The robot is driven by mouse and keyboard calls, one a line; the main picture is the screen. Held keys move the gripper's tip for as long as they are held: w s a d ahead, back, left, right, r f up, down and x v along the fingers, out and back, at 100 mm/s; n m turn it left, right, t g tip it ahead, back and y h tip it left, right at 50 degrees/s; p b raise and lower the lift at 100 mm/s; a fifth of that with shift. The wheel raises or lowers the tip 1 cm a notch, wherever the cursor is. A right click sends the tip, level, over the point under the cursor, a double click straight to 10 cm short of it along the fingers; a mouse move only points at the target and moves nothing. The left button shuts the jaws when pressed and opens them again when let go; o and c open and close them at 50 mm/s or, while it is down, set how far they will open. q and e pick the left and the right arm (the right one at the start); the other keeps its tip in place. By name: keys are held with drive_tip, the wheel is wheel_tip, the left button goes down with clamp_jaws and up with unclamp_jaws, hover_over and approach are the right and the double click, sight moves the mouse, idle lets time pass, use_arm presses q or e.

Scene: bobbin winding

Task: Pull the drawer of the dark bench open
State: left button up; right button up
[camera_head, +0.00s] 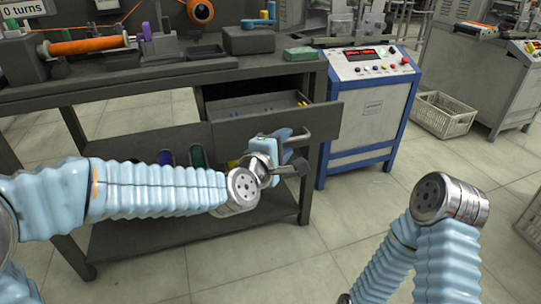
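The dark bench (120,91) stands at the left with its drawer (262,127) pulled partly out. The drawer's inside shows, with a few small blue and yellow things in it. A grey bar handle (298,138) is on the drawer front. My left gripper (284,158) is at the handle, in front of the drawer front. Its fingers are small and partly hidden by its own wrist, so I cannot tell whether they close around the bar. My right arm shows at the lower right, but its gripper is out of view.
A blue-and-white control cabinet (370,115) stands just right of the drawer. Coloured spools (198,156) sit on the bench's lower shelf behind my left arm. A cream crate (444,114) is on the floor further right. The tiled floor in front is clear.

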use_arm(q)
drive_tip(key=v, duration=1.2)
drive_tip(key=shift+s, duration=0.2)
drive_tip(key=shift+a, duration=0.1)
drive_tip(key=w+a+f+m+g+y+p, duration=0.2)
drive_tip(key=f+m+g, duration=0.1)
drive_tip(key=f, duration=0.8)
drive_tip(key=w+a+f+m+g+y+p, duration=0.1)
drive_tip(key=a+f+m+g+p, duration=0.2)
drive_tip(key=f, duration=0.8)
drive_tip(key=s+a+f+m+g+p, duration=0.1)
drive_tip(key=s+a+f+m+g, duration=0.1)
drive_tip(key=s+f, duration=0.5)
drive_tip(key=s+a+f+m+g+p, duration=0.2)
drive_tip(key=s+f+m+g, duration=0.2)
drive_tip(key=s+f, duration=0.4)
wheel_tip(320, 180, down, 5)
drive_tip(key=shift+s+a+f+g+y, duration=0.1)
drive_tip(key=shift+s+a+g+y, duration=0.2)
drive_tip(key=shift+g, duration=0.5)
